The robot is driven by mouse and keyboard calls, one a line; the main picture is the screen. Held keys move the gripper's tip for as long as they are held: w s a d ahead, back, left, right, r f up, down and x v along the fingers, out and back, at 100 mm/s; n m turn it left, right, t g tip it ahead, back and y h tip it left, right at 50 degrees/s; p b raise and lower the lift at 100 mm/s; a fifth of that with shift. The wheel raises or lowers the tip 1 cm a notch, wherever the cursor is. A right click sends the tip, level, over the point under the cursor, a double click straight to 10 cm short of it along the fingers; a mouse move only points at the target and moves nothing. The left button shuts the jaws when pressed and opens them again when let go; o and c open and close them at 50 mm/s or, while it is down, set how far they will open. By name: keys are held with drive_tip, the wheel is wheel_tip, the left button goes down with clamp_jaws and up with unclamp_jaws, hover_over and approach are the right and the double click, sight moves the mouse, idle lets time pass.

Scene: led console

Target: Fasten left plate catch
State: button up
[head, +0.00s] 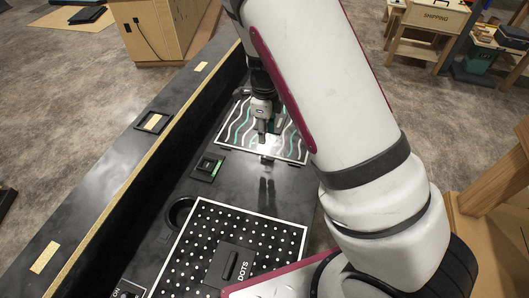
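A plate with wavy pale and green lines (236,134) lies on the black console, partly hidden behind my arm. My gripper (262,138) points down over the middle of this plate. Its fingers look close together, but they are too small to tell whether they are open or shut, or whether they touch anything. No other catch can be made out.
A black plate with white dots, marked DOTS (270,230), lies nearer on the console. A round dark recess (180,212) is at its left. A raised ledge with a yellow edge (150,160) runs along the left. A SHIPPING box (436,16) stands far right.

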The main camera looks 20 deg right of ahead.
sight(265, 156)
wheel_tip(265, 156, down, 10)
drive_tip(key=shift+f, duration=0.2)
drive_tip(key=shift+c, duration=0.6)
clamp_jaws()
